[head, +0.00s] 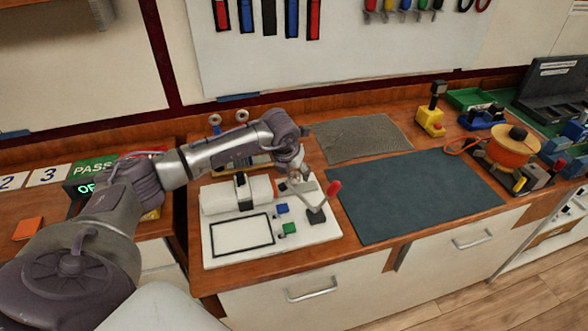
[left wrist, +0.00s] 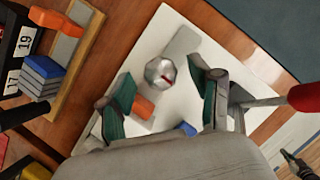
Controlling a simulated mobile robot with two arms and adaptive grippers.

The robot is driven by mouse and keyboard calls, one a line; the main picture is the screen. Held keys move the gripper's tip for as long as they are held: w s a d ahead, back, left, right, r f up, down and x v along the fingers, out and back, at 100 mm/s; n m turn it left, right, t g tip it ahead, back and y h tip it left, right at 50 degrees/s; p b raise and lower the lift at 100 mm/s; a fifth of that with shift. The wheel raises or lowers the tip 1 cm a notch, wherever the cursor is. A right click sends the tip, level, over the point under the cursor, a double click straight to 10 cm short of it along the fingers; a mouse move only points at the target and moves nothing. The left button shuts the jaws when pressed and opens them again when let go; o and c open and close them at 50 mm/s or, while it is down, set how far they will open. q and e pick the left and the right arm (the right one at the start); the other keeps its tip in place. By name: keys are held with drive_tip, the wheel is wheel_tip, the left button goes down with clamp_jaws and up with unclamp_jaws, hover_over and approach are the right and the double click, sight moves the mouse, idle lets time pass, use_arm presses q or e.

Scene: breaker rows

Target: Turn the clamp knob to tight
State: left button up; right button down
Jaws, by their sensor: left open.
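The clamp knob (left wrist: 160,72) is a silver, faceted knob with a small red mark, seen in the left wrist view on a white board (left wrist: 178,18). My left gripper (left wrist: 163,80) is open, its two green-padded fingers on either side of the knob with a gap on both sides. I cannot tell how far above the knob the fingertips are. In the head view my left gripper (head: 298,180) is over the right part of the white board (head: 222,252), and the knob is mostly hidden there. My right gripper is not in view.
A red-handled lever (head: 333,189) stands close to the right of my left gripper. A white cylinder (head: 222,197) under a black strap, and blue (head: 282,209) and green (head: 290,228) blocks, are on the board. A dark mat (head: 415,195) to the right is clear.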

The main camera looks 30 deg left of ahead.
use_arm(q)
drive_tip(key=shift+w+f, duration=0.2)
drive_tip(key=shift+f, duration=0.3)
drive_tip(key=c, duration=1.1)
drive_tip(key=shift+c, duration=0.2)
drive_tip(key=shift+a, duration=0.1)
